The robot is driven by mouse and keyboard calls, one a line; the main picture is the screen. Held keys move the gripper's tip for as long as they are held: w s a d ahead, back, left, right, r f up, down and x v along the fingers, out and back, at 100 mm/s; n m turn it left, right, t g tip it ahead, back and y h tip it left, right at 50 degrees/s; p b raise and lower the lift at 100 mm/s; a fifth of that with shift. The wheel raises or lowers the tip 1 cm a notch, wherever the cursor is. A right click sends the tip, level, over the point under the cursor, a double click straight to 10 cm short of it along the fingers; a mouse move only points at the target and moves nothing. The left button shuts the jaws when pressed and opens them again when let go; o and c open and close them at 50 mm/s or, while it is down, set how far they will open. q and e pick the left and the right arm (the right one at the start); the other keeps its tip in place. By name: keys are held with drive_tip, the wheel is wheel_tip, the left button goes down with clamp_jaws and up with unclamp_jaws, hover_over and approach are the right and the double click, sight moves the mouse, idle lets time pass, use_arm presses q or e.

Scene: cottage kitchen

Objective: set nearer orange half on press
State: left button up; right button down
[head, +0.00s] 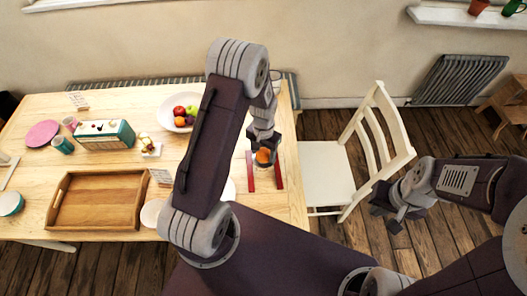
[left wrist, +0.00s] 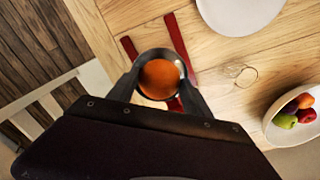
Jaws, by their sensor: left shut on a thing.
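My left gripper (head: 263,150) is shut on an orange half (head: 263,157) at the right end of the table. In the left wrist view the orange half (left wrist: 160,79) shows as a round orange face between the dark fingers (left wrist: 162,88). A pale round rim shows around it; I cannot tell whether the fruit touches anything below. Two red strips (head: 251,172) lie on either side under the gripper. The press cannot be clearly made out, and no second orange half is clear. My right gripper (head: 388,212) hangs over the floor, away from the table; its jaw opening is unclear.
A fruit bowl (head: 166,121), a wooden tray (head: 60,190) and a teal-and-white appliance (head: 104,136) stand on the table. A white plate (left wrist: 236,22) and a clear round item (left wrist: 245,75) lie near the left gripper. A cream chair (head: 325,180) stands beside the table.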

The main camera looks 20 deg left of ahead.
sight(264, 152)
use_arm(q)
drive_tip(key=shift+f, duration=0.35)
drive_tip(key=o, duration=0.6)
wheel_tip(264, 152, up, 4)
drive_tip(key=p, duration=0.2)
drive_tip(key=shift+f+p, duration=0.15)
drive_tip(key=shift+p, duration=0.25)
wheel_tip(264, 152, up, 7)
drive_tip(key=p, duration=0.6)
drive_tip(key=shift+r, duration=0.2)
